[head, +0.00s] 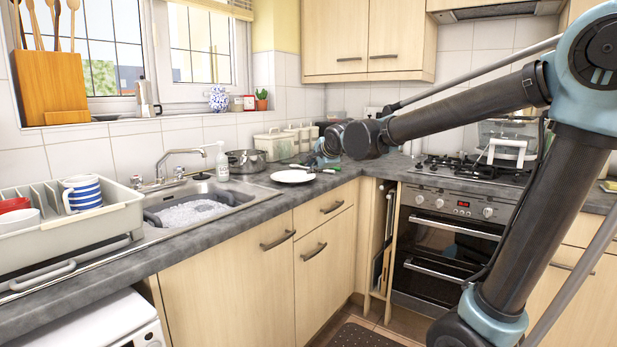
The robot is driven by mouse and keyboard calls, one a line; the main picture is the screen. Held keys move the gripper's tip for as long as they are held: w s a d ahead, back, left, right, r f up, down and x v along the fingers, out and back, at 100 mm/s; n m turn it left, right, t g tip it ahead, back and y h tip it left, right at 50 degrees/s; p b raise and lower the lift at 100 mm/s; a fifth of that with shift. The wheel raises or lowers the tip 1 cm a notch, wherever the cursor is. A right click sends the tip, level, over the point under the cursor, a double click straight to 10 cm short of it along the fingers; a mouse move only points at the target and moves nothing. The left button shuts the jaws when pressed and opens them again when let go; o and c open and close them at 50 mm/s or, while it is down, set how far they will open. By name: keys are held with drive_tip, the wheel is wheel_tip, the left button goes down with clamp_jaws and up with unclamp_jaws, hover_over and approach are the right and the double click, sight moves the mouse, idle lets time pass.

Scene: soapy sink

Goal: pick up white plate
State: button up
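The white plate (293,176) lies flat on the grey worktop, to the right of the sink and near the counter corner. It looks empty. My arm reaches in from the right, and my gripper (320,162) is low over the worktop, just right of and slightly behind the plate. The gripper is small and dark here, so I cannot tell whether its fingers are open or shut, or whether they touch the plate rim.
A steel pot (246,161), a soap bottle (222,165) and cream canisters (276,145) stand nearby. The soapy sink (190,213) is left; a dish rack (110,215) is farther left. The gas hob (470,168) is right.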

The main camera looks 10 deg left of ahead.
sight(301, 187)
drive_tip(key=x, duration=1.6)
drive_tip(key=shift+w+a+f, duration=0.1)
drive_tip(key=shift+w+a, duration=0.1)
drive_tip(key=shift+w, duration=0.1)
clamp_jaws()
drive_tip(key=s+d, duration=0.4)
drive_tip(key=d, duration=0.5)
drive_tip(key=shift+d, duration=0.3)
idle(0.3)
drive_tip(key=shift+o, duration=2.1)
unclamp_jaws()
